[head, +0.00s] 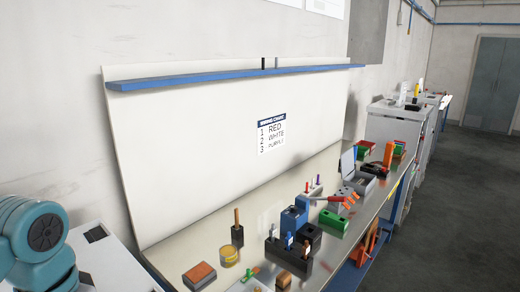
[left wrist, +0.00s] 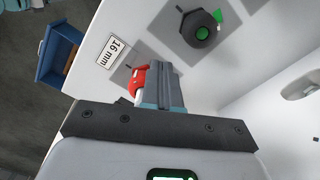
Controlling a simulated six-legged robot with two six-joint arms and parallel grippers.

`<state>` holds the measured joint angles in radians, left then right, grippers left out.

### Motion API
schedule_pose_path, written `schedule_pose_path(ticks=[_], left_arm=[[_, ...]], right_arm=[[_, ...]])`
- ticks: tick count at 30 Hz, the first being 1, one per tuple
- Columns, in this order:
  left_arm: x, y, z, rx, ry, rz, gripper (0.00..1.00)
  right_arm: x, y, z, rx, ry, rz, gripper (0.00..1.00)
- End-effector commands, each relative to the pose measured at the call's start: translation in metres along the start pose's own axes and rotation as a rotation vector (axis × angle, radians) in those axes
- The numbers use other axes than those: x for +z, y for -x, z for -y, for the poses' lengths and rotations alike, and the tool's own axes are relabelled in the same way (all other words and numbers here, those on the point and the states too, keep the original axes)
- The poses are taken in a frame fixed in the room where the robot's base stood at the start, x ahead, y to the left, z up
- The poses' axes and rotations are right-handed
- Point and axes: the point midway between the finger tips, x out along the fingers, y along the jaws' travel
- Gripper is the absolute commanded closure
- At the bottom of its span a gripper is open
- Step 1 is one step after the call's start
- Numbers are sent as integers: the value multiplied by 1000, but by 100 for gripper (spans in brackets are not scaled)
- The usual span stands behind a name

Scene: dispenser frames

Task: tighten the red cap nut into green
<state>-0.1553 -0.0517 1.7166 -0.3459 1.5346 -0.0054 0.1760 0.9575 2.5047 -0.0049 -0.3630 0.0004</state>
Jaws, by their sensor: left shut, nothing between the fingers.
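My left gripper (left wrist: 163,82) shows in the left wrist view, its grey fingers shut with nothing between them. A red part (left wrist: 140,80), which looks like the red cap nut, sits just left of the fingertips, partly hidden behind them. I cannot tell whether the fingers touch it. A pale piece shows under the red part. A dark round knob-like part (left wrist: 201,29) with a green centre stands on a grey square plate farther off, with a green tab at its edge. My right gripper is in neither view.
A "16 mm" label (left wrist: 111,50) lies left of the plates on the white surface. A blue bin (left wrist: 58,52) is at the left edge. In the head view, a bench (head: 262,226) carries several blocks, tools and containers under a blue shelf (head: 230,76).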

Motion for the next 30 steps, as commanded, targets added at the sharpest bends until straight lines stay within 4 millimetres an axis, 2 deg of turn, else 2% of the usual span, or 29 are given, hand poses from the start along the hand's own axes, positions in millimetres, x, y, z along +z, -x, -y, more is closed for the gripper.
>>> schedule_pose_path(ticks=[8, 17, 21, 30], left_arm=[[6, 6, 2, 0, 1, 0, 100], [6, 47, 2, 0, 0, 1, 100], [6, 61, 2, 0, 0, 1, 100], [6, 60, 2, 0, 1, 1, 100]], right_arm=[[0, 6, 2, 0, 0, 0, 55], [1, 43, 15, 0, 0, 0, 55], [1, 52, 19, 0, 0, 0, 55], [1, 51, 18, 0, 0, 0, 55]])
